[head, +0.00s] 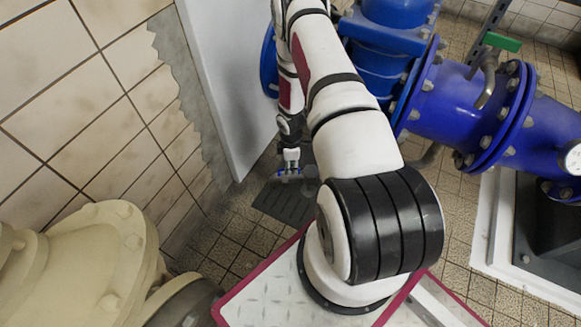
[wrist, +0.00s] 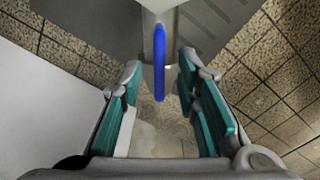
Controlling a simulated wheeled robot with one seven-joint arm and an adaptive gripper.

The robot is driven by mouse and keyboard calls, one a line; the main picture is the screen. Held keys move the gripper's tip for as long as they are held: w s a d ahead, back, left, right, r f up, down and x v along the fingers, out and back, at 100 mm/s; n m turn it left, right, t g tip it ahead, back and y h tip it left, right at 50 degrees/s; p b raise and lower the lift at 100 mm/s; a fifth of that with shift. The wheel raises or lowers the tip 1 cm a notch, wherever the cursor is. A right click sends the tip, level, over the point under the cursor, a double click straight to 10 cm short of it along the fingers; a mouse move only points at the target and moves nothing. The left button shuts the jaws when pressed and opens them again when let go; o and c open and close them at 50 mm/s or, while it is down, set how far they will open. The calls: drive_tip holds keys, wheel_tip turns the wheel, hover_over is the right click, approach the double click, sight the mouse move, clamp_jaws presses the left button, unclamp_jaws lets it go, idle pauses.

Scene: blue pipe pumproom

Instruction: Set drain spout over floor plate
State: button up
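My gripper (head: 291,158) is low beside the white panel, partly hidden by my arm in the head view. In the wrist view its teal-padded fingers (wrist: 160,66) are spread apart. A slim blue bar (wrist: 159,62) lies between the fingertips with gaps on both sides. It appears to belong to the drain spout, whose full shape I cannot make out. Blue also shows just below my gripper in the head view (head: 288,178). The dark ribbed floor plate (head: 283,206) lies on the tiles below; part of it shows in the wrist view (wrist: 214,28).
A white panel (head: 229,85) stands close left of my gripper. A cream flanged casting (head: 85,262) is at lower left. Bare tiles (head: 228,232) lie in front of the plate.

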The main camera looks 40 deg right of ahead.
drive_tip(key=shift+f, duration=0.3)
clamp_jaws()
drive_tip(key=s+n+p, duration=0.3)
drive_tip(key=s+n, duration=0.7)
drive_tip(key=n, duration=0.5)
drive_tip(key=shift+d+p, duration=0.2)
drive_tip(key=shift+p, duration=0.1)
idle(0.7)
